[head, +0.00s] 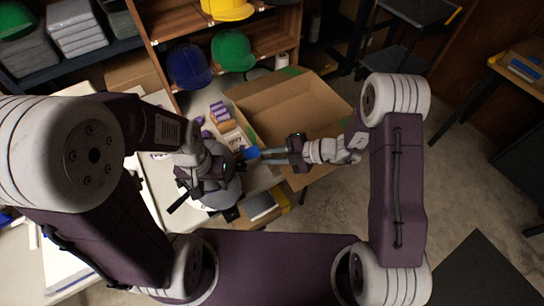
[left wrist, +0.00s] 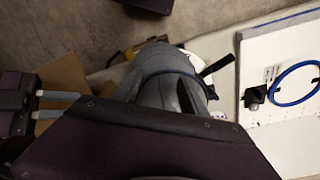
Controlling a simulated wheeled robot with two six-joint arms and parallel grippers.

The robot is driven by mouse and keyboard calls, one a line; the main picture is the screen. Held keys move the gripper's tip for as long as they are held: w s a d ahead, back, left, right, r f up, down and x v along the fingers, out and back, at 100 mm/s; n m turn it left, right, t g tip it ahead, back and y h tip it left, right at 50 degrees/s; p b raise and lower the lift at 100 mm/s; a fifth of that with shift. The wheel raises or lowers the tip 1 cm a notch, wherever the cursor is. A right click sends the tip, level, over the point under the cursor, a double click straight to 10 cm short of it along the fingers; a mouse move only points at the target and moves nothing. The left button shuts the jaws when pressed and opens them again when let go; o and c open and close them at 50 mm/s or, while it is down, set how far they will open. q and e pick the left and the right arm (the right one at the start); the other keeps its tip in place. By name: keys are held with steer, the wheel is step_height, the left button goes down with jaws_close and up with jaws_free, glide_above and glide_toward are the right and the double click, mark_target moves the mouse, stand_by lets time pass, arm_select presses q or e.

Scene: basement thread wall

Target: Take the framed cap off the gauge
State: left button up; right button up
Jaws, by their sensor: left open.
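I cannot clearly make out the gauge or its framed cap. A rounded grey body (head: 228,190) with dark parts sits below my left gripper (head: 205,172), which hides much of this spot; what it is I cannot tell. In the left wrist view a large grey form (left wrist: 165,80) with a dark bar shows beyond the purple edge. My left gripper is open. My right gripper (head: 262,156) points left, its fingers apart, their tips close to a small blue piece (head: 252,152). Whether they grip anything is unclear. Its fingers also show in the left wrist view (left wrist: 58,104).
An open cardboard box (head: 320,110) stands behind the right gripper. Shelves behind hold a green helmet (head: 233,50) and a blue helmet (head: 189,66). A white board (left wrist: 285,130) with a blue loop (left wrist: 297,82) lies at right in the left wrist view.

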mark_target(245, 158)
steer(key=x, duration=0.9)
steer(key=shift+s, duration=0.15)
jaws_close()
steer(key=shift+r, duration=0.1)
stand_by(0.9)
